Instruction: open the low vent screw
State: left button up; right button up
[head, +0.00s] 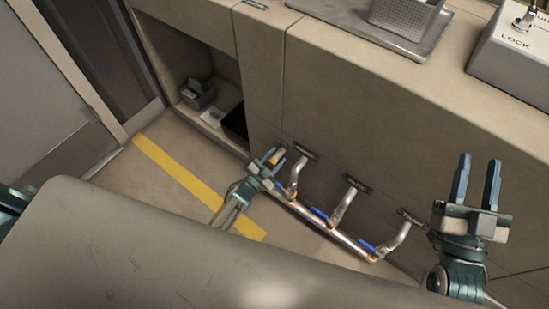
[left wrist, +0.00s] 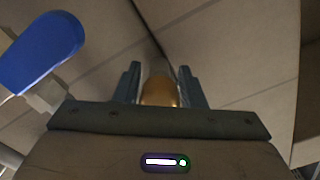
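The vent screw, a small brass-coloured knob (head: 273,159), sits low on the cabinet front, left of the pipes. My left gripper (head: 269,165) is at the screw, with one finger on each side of it. In the left wrist view the brass knob (left wrist: 160,91) shows between the two fingers, close to both. Whether the fingers press on it cannot be made out, and its lower part is hidden by the gripper body. My right gripper (head: 478,183) is open and empty, raised at the right, away from the screw.
Silver pipes with blue-handled valves (head: 318,214) run right of the screw; a blue handle (left wrist: 45,45) is close in the left wrist view. An open cubby (head: 205,90) holds dark boxes. A lock box (head: 515,55) and tray (head: 350,15) are on the counter. Floor has a yellow stripe (head: 190,182).

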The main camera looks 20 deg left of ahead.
pick_arm(q)
jog(key=shift+o, duration=1.1)
jog(key=shift+s, duration=0.15)
jog(key=p+v, duration=0.1)
jog(key=v, duration=0.9)
jog(key=shift+s+p, duration=0.25)
jog(key=shift+p, duration=0.05)
pick_arm(e)
notch_tip(320, 180, down, 9)
jog(key=g, duration=0.5)
jog(key=shift+a+m+g, duration=0.2)
jog(key=shift+m+g, duration=0.1)
pick_arm(q)
jog(key=shift+a, duration=0.15)
